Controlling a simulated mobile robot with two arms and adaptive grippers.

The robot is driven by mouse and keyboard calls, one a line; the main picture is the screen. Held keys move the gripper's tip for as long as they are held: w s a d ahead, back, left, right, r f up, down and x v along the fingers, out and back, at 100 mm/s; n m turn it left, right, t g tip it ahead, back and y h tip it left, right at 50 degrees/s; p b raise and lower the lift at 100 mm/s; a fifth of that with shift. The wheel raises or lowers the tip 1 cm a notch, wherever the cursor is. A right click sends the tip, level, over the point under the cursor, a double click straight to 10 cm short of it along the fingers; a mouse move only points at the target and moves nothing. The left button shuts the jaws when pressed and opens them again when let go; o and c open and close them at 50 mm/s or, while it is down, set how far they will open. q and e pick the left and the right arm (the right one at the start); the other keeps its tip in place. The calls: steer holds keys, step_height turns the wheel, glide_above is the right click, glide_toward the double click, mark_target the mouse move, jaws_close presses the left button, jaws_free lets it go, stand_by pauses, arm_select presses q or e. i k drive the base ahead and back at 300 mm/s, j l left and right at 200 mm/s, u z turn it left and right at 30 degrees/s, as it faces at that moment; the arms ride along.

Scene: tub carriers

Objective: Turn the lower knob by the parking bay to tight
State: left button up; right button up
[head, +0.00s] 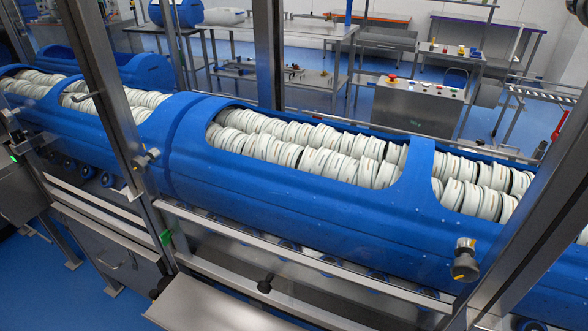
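Several knobs or clamp fittings show in the head view. A small black knob (265,284) sits low at the front, below the conveyor rail. Another dark knob (155,293) is at the lower left, at the edge of a steel plate. A larger metal and black fitting (465,260) is at the right, in front of the blue tub. A smaller clamp fitting (147,158) is on the left post. I cannot tell which is the lower knob by the parking bay, and no tight marking is legible. Neither gripper is in view.
Long blue tub carriers (290,195) full of white rounds lie across the view. Steel posts (268,55) and a front rail (300,262) stand around them. A steel plate (215,308) juts out at the front. A control box (418,105) stands behind. Blue floor shows at lower left.

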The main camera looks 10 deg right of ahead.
mark_target(465, 268)
steer(key=z, duration=1.55)
